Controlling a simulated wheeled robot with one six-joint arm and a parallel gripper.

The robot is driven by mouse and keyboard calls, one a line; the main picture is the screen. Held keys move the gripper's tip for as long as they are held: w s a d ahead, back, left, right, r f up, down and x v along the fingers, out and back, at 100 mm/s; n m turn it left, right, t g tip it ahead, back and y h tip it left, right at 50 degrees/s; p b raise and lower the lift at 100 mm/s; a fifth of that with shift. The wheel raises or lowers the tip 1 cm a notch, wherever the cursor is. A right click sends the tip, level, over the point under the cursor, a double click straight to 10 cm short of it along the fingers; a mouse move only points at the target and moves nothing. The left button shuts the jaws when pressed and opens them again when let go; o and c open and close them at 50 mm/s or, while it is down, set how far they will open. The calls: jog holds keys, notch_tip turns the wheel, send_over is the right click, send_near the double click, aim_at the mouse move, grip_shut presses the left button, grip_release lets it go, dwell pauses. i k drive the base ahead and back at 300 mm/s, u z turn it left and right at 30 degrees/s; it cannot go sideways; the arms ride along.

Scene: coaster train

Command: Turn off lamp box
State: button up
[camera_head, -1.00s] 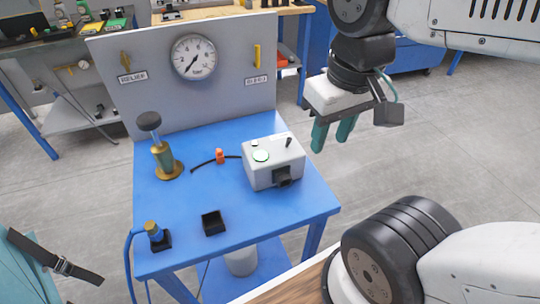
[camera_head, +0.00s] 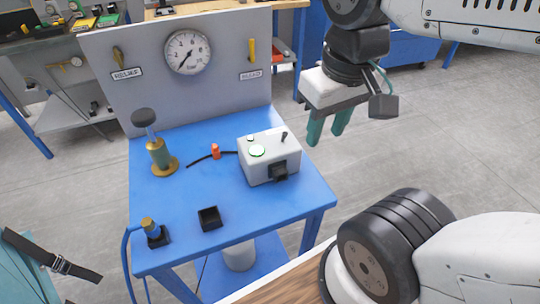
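The lamp box (camera_head: 268,163) is a white box on the right part of the blue table. A round lamp (camera_head: 257,151) on its top glows green. A small black toggle lever (camera_head: 284,137) stands up near its back right top, and a black socket piece (camera_head: 279,171) is on its front. My gripper (camera_head: 326,132) hangs to the right of and above the box, apart from it, with teal fingers pointing down. A gap shows between the fingers and nothing is seen between them.
The blue table (camera_head: 185,239) also bears a brass valve with a black knob (camera_head: 159,155), an orange piece on a black cable (camera_head: 215,152), a small black tray (camera_head: 210,218) and a brass fitting with a blue hose (camera_head: 152,232). A grey panel with a gauge (camera_head: 188,52) rises behind.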

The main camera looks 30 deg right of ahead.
aim_at(284, 137)
jog(key=u, duration=0.55)
jog(key=k, duration=1.4)
jog(key=z, duration=0.75)
jog(key=i, duration=1)
